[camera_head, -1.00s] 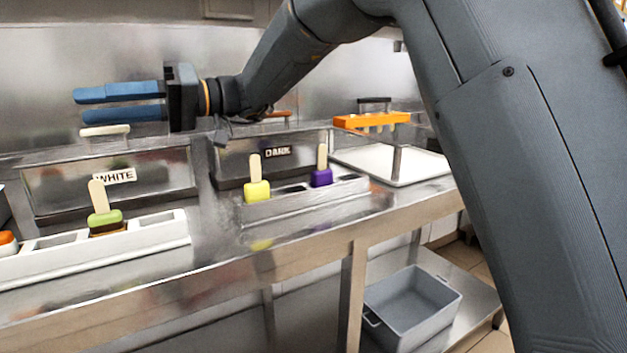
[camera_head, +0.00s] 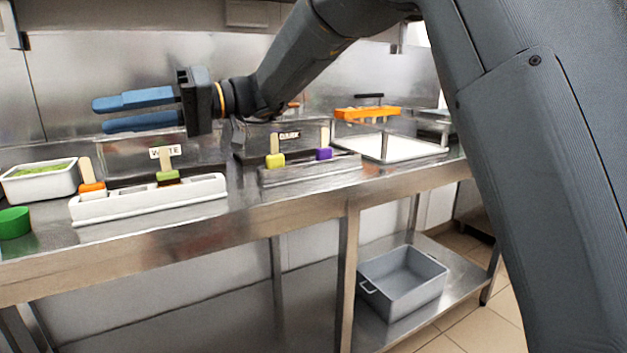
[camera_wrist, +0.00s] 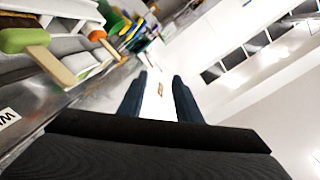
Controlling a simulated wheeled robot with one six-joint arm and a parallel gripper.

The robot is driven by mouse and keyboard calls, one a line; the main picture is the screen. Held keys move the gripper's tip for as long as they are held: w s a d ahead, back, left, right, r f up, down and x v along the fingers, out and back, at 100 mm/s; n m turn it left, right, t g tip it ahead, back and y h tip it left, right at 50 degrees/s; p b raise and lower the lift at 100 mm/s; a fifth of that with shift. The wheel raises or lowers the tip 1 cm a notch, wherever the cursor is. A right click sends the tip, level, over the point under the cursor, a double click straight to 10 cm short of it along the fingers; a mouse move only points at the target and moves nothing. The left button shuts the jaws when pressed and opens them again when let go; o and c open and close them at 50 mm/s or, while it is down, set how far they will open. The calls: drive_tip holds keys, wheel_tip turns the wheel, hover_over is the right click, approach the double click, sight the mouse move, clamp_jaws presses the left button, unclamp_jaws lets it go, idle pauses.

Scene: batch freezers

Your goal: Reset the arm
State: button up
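My gripper (camera_head: 137,111) is held out to the left in the head view, in front of and above the back of the counter. Its two blue fingers are apart with nothing between them. In the wrist view the fingers (camera_wrist: 158,95) are also apart and empty. My dark grey arm reaches in from the right and covers the right side of the head view.
The steel counter (camera_head: 250,222) holds a white holder (camera_head: 150,207) with orange and green popsicles, a steel holder (camera_head: 310,172) with yellow and purple ones, WHITE and DARK bins, a green cup (camera_head: 14,222) and an orange rack (camera_head: 367,113). A grey tub (camera_head: 403,282) stands below.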

drive_tip(key=s+d+f+m+t+h, duration=0.3)
drive_tip(key=s+d+f+m+h, duration=0.1)
drive_tip(key=d+f, duration=0.55)
drive_tip(key=s+d+f+m+t+h, duration=0.2)
drive_tip(key=s+d+f+m+h, duration=0.2)
drive_tip(key=d+f, duration=0.55)
drive_tip(key=s+d+f+m+t+h, duration=0.1)
drive_tip(key=s+d+f+h, duration=0.2)
drive_tip(key=d, duration=0.5)
drive_tip(key=s+d+f+m+t+h, duration=0.15)
drive_tip(key=d+f, duration=0.25)
drive_tip(key=d, duration=0.4)
drive_tip(key=s+d+f+m+t+h, duration=0.1)
drive_tip(key=s+d+f+m+h, duration=0.1)
drive_tip(key=s+d+f, duration=0.35)
drive_tip(key=w+d+r+m+p, duration=0.2)
drive_tip(key=d+r+p, duration=0.7)
drive_tip(key=p, duration=0.6)
drive_tip(key=shift+d, duration=0.3)
drive_tip(key=shift+h, duration=0.25)
